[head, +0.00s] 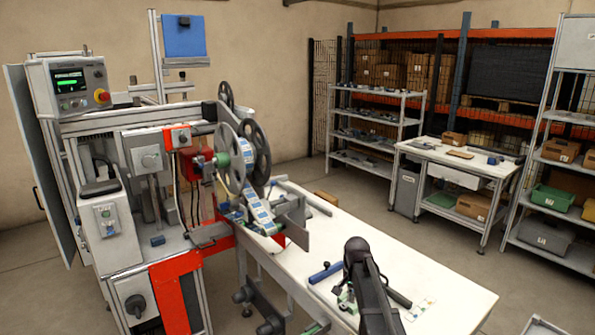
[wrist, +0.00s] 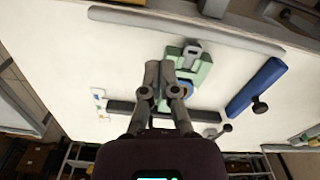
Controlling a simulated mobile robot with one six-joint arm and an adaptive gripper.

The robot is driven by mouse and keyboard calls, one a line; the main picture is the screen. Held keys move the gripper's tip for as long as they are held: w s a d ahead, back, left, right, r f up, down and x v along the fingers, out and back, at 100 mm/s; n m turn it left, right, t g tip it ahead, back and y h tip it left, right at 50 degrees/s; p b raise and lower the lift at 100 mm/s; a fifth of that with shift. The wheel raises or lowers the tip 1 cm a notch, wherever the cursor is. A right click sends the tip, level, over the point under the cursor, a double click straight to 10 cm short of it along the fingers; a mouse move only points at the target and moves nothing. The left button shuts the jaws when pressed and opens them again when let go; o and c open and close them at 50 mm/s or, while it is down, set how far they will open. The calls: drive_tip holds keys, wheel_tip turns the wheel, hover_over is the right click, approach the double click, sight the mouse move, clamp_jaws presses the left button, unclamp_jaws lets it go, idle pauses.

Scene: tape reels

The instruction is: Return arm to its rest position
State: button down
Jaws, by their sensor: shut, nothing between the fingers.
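My gripper (wrist: 161,68) points down over the white table in the wrist view. Its two fingers are close together with nothing between them. Below the fingertips lies a pale green fixture (wrist: 190,75) with a grey clamp piece; the fingers partly cover it. In the head view, my dark arm stands over the front part of the table (head: 440,275) and hides the fingertips. The green fixture (head: 347,300) shows partly beside the arm. Tape reels (head: 231,160) are mounted on the machine at left, apart from my arm.
A blue bar with a black knob (wrist: 257,85) and a dark bar (wrist: 125,107) lie on the table near my gripper. A grey rail (wrist: 185,27) runs along one side. The labelling machine (head: 150,200) stands left; shelves and a workbench (head: 460,160) stand behind.

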drive_tip(key=s+n, duration=0.8)
drive_tip(key=s, duration=1.3)
drive_tip(key=shift+s+a+r, duration=0.15)
drive_tip(key=shift+s+a, duration=0.15)
drive_tip(key=shift+a, duration=0.1)
idle(0.3)
